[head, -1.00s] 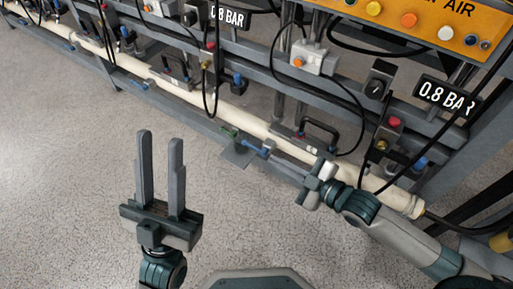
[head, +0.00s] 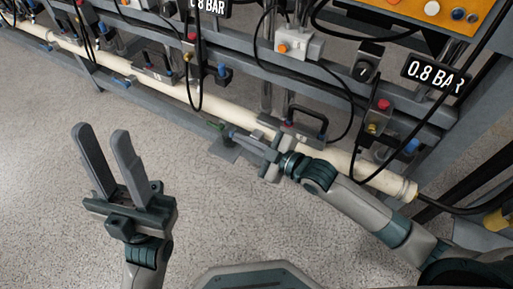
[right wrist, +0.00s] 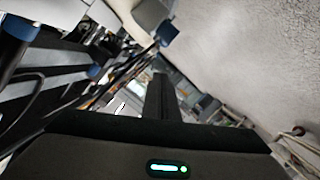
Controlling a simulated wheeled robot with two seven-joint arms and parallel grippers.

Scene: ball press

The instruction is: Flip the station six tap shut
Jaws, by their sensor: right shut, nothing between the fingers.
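A small tap with a green part (head: 215,125) sits low on the cream pipe (head: 345,174), above a grey bracket plate. Its blue lever, seen earlier, is hidden behind my right gripper now. No station number is readable, so I cannot tell whether this is station six. My right gripper (head: 234,132) is shut and empty, its tips at or very near this tap; contact is unclear. The right wrist view shows its dark fingers (right wrist: 160,97) together, with a blue-ended part (right wrist: 168,33) beyond. My left gripper (head: 99,131) is open and empty above the floor.
The grey rack carries handles, cables, a red button (head: 383,104) and a 0.8 BAR sign (head: 432,74). A black handle (head: 305,122) and a hanging black cable are close to my right arm. The speckled floor in front is clear.

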